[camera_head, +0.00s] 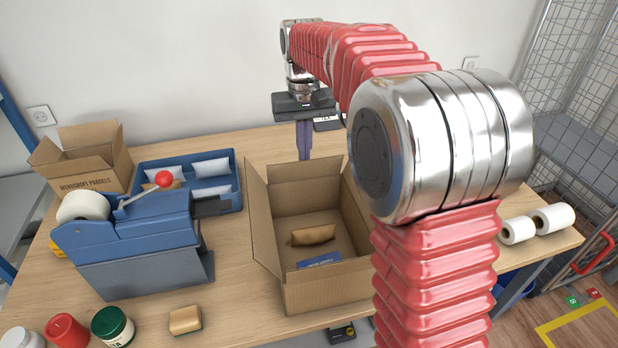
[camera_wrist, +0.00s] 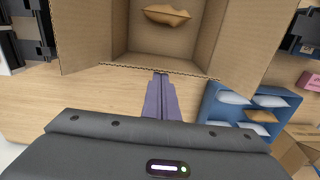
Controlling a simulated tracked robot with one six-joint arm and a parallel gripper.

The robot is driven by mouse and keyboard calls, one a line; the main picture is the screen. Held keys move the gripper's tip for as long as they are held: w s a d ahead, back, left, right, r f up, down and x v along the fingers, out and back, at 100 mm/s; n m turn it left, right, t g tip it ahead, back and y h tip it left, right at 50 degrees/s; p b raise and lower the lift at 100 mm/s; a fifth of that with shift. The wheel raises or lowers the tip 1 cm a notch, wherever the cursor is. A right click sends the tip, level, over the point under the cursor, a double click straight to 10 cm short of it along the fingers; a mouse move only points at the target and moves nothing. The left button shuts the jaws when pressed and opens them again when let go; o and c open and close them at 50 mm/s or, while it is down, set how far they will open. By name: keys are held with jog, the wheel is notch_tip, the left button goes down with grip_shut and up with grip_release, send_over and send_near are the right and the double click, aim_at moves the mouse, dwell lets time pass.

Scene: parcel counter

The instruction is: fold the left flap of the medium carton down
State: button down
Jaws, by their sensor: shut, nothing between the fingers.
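The medium carton (camera_head: 325,293) stands open on the counter. Its left flap (camera_head: 263,215) stands up, leaning outward; in the wrist view this flap (camera_wrist: 252,45) is on the right. The right flap (camera_wrist: 82,32) is also raised, partly hidden by my arm in the head view. A brown padded packet (camera_head: 313,235) and a blue flat item (camera_head: 319,260) lie inside. My gripper (camera_head: 304,157) points down just behind the carton's far wall, shut and empty. In the wrist view, its fingers (camera_wrist: 160,78) are close to the rim; I cannot tell whether they touch.
A blue tape dispenser (camera_head: 135,240) with a red knob stands left of the carton. Behind it are a blue tray (camera_head: 238,180) of white packets and a small open carton (camera_head: 85,165). Jars (camera_head: 112,326) and a sponge (camera_head: 185,320) are near the front edge. White rolls (camera_head: 552,217) lie right.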

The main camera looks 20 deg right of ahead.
jog(key=shift+s+f, duration=0.15)
jog(key=shift+s, duration=0.75)
jog(key=shift+s+a+f, duration=0.1)
jog(key=shift+s+f, duration=0.25)
jog(key=shift+s, duration=0.2)
jog(key=shift+s+f, duration=0.3)
jog(key=shift+s, duration=0.2)
jog(key=shift+s+f, duration=0.5)
jog(key=shift+f, duration=0.1)
jog(key=shift+s+f, duration=0.15)
jog(key=shift+f, duration=0.7)
send_near(308, 166)
jog(key=s+f, duration=0.2)
jog(key=s, duration=0.2)
jog(key=shift+w+a+f, duration=0.1)
jog(key=shift+w+a, duration=0.05)
jog(key=shift+a, duration=0.2)
